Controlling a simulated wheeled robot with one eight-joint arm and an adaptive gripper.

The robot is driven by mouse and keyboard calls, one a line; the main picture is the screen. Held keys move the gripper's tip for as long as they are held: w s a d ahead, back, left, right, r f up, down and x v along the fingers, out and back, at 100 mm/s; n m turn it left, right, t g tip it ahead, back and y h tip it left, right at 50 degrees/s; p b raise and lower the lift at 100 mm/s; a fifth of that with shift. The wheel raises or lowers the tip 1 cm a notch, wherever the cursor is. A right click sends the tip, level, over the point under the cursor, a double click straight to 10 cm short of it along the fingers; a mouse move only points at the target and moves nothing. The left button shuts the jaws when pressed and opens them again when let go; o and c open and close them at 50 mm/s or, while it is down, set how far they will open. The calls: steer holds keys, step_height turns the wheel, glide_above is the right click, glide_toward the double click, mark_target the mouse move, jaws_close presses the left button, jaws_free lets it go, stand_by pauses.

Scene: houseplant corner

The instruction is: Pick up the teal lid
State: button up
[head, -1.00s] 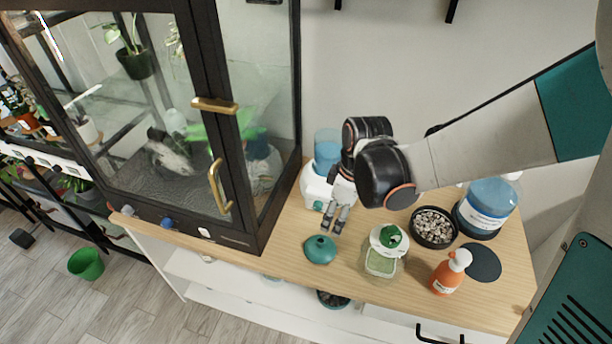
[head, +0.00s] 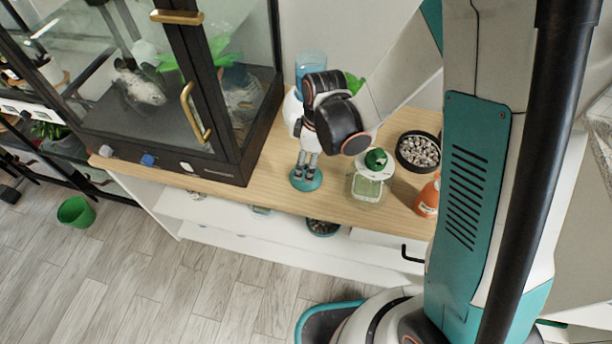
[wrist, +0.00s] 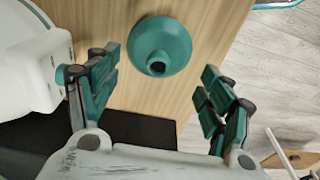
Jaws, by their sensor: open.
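The teal lid (head: 306,179) lies on the wooden top near its front edge. It is a round dome with a short neck and a dark opening. In the wrist view the lid (wrist: 160,47) sits ahead of my gripper (wrist: 158,88), roughly centred between the two open fingers, with bare wood around it. In the head view my gripper (head: 307,166) points down right over the lid, and its fingers cover part of it. The gripper is open and empty. The frames do not clearly show whether a fingertip touches the lid.
A dark bowl of pebbles (head: 418,151) and an orange bottle (head: 428,196) stand further right. The glass cabinet (head: 236,160) is on the left. A white object (wrist: 30,65) is close to the left finger.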

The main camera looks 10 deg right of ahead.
mark_target(306, 167)
steer(key=f, duration=0.1)
steer(key=f+b, duration=0.1)
steer(key=f, duration=0.1)
steer(key=f+b, duration=0.1)
steer(key=shift+w+a+f, duration=0.25)
steer(key=shift+a+f, duration=0.1)
steer(key=shift+f, duration=0.05)
steer(key=shift+r, duration=0.1)
steer(key=shift+c, duration=0.4)
steer(key=c, duration=1.1)
